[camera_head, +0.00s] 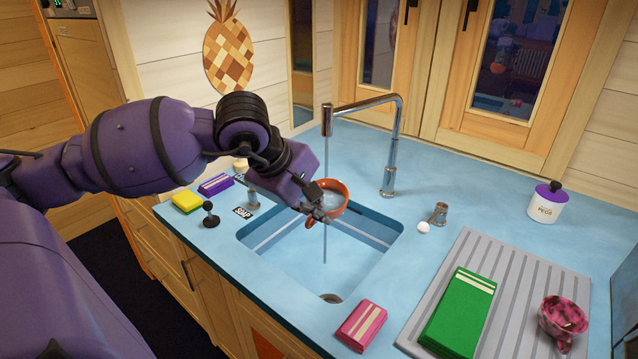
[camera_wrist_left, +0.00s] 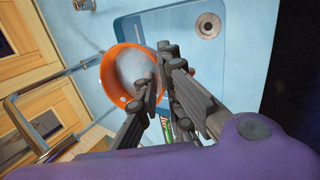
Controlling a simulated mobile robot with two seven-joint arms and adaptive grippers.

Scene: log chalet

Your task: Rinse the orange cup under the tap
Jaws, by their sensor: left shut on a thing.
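The orange cup (camera_head: 337,193) is held above the sink (camera_head: 290,262), under the tap (camera_head: 388,150). My left gripper (camera_head: 318,207) is shut on the cup's near side. A thin stream of water comes down from the spout and shows again below the cup. In the left wrist view the cup (camera_wrist_left: 112,78) has its mouth toward the camera, with pale water inside. My left gripper's fingers (camera_wrist_left: 160,85) close on its rim there. The cup's far side and base are partly hidden. My right gripper is not in view.
A yellow sponge (camera_head: 186,201), a purple packet (camera_head: 215,184) and a black-knobbed item (camera_head: 210,215) stand left of the sink. A drainboard (camera_head: 525,290) holds a green cloth (camera_head: 460,315) and a pink mug (camera_head: 562,318).

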